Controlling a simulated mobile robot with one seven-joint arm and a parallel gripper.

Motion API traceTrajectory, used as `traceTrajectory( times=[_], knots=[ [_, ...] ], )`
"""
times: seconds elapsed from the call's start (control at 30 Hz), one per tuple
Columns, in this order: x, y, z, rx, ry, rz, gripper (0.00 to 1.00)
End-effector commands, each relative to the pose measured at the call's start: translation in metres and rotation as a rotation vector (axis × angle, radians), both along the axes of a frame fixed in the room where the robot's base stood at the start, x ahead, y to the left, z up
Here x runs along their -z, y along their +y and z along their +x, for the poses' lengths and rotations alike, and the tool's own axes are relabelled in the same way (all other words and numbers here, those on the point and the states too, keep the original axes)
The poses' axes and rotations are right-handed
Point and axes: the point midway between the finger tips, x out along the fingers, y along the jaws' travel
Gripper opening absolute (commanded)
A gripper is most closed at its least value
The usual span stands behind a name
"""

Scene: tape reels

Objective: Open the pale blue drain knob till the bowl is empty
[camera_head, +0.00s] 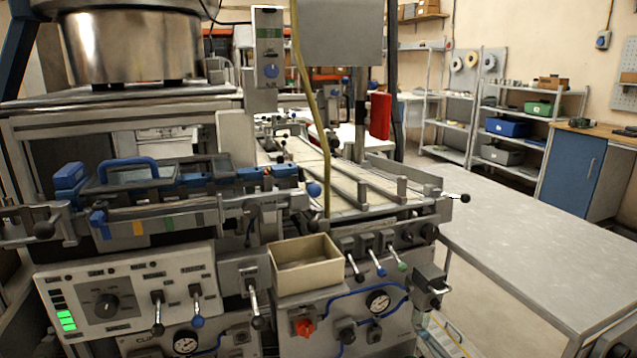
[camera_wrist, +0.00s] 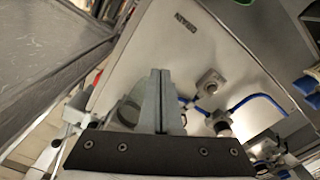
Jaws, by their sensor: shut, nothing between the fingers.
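My gripper (camera_wrist: 160,76) shows in the wrist view with its two fingers shut together and nothing between them. It is in front of a pale panel with a dark label (camera_wrist: 188,23), too small to read surely. A small blue knob (camera_head: 271,71) is on a grey control box. I cannot tell which part is the drain knob.
A beige open box (camera_head: 305,279) sits on the machine front, beside levers with coloured tips (camera_head: 380,270). A gauge (camera_head: 377,302) and blue tubing are below. In the wrist view, fittings (camera_wrist: 210,82) stand out from the panel. A bare grey table (camera_head: 545,235) is at the right.

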Motion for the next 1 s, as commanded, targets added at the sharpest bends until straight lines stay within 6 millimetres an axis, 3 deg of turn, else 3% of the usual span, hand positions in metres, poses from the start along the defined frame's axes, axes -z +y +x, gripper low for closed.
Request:
traceTrajectory(
  times=[0.57,0.83,1.0],
  knots=[
    [-0.0046,0.0,0.0018,-0.002,-0.01,0.003,0.0],
    [0.0036,-0.004,0.0028,-0.001,-0.009,0.001,0.0],
    [0.0022,-0.0084,-0.0062,0.001,-0.004,0.003,0.0]
  ],
)
